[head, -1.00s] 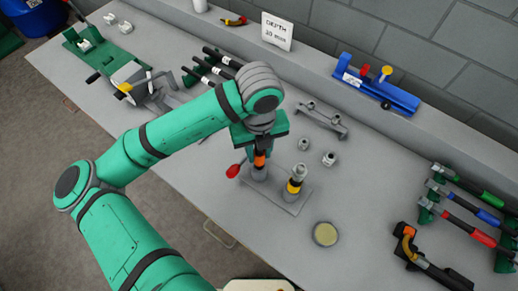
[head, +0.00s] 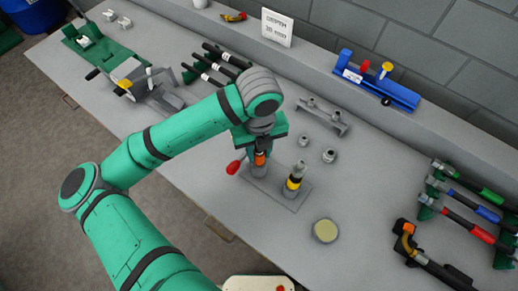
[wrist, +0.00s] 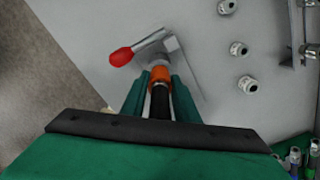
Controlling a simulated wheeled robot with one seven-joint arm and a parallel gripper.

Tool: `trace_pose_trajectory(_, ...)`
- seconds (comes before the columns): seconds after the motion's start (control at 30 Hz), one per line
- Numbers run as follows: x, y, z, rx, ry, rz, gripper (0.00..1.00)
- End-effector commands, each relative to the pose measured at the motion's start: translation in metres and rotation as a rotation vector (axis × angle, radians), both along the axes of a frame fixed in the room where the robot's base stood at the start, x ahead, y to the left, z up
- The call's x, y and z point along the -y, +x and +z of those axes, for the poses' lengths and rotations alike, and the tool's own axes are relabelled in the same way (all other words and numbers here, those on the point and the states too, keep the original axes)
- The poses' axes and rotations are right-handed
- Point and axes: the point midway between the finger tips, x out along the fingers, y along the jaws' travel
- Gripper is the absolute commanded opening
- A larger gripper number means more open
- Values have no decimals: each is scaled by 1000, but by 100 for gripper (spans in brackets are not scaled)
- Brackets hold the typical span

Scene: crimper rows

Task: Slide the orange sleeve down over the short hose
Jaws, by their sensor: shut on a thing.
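The orange sleeve (head: 260,158) is between the fingertips of my gripper (head: 258,150), which is shut on it. In the wrist view the orange sleeve (wrist: 160,75) shows at the ends of the green fingers of my gripper (wrist: 160,82). A black hose (wrist: 160,103) runs back from the sleeve between the fingers. A grey holder with a red-tipped lever (head: 233,167) stands at the sleeve's far end; the lever (wrist: 121,56) also shows in the wrist view. How far the sleeve covers the hose is hidden by the fingers.
A post with a yellow band (head: 293,184) stands close right of my gripper on the same grey plate (head: 285,203). Loose metal fittings (head: 329,155) lie behind it. A round dish (head: 326,231) is in front. Racked coloured tools (head: 470,215) stand at the right.

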Motion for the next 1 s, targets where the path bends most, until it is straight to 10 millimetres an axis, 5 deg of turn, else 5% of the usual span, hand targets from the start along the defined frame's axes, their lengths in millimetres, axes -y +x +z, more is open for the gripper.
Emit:
trace_pose_trajectory(0.4,0,0,-9,0,0,1,3)
trace_pose_trajectory(0.43,0,0,-9,1,0,1,32)
trace_pose_trajectory(0.5,0,0,-9,1,0,1,49)
trace_pose_trajectory(0.83,0,0,-7,1,0,1,49)
trace_pose_trajectory(1.0,0,1,9,3,-1,-1,49)
